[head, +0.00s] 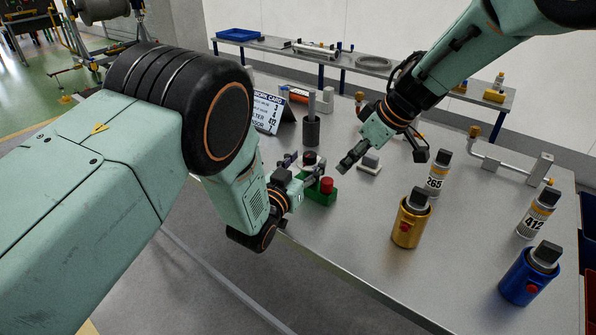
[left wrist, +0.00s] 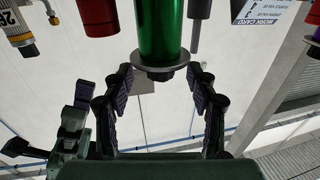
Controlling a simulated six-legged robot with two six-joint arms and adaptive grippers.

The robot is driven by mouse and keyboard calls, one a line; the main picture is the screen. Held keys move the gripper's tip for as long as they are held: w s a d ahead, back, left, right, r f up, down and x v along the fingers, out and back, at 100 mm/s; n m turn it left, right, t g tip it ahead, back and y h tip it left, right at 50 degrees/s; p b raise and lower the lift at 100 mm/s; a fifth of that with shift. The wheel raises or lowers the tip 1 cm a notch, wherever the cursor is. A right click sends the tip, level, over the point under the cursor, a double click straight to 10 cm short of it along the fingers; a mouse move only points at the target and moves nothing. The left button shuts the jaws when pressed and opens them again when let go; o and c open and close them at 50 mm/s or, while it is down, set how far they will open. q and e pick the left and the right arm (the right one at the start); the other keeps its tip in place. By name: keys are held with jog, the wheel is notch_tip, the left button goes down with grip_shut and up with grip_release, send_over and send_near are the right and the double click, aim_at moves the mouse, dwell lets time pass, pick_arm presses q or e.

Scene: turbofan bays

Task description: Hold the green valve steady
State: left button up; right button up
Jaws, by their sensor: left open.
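In the left wrist view, the green valve (left wrist: 160,30) is a shiny green cylinder with a grey flange and a dark knob. My left gripper (left wrist: 160,84) is open, one finger on each side of the knob, with gaps on both sides. In the head view, my left gripper (head: 306,182) is at the table's near edge. A green block-like body (head: 320,197) with a red top (head: 326,184) shows beside it; I cannot tell whether this is the valve. My right gripper (head: 350,159) hangs over the table farther back. Its jaw opening is unclear.
On the right stand a gold valve (head: 410,219), a blue valve (head: 527,277) and bottles marked 265 (head: 438,172) and 412 (head: 537,215). A work card (head: 267,110) and a dark cup (head: 311,131) stand behind my left gripper. The front middle of the table is clear.

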pick_arm(q)
jog(key=shift+x, duration=1)
jog(key=shift+w+d+f, duration=0.1)
jog(key=shift+w, duration=0.2)
jog(key=shift+d, duration=0.1)
jog(key=shift+w, duration=0.1)
jog(key=shift+c, duration=0.3)
jog(key=shift+c, duration=0.7)
jog(key=c, duration=0.6)
grip_shut()
pick_arm(e)
jog(key=shift+o, duration=0.5)
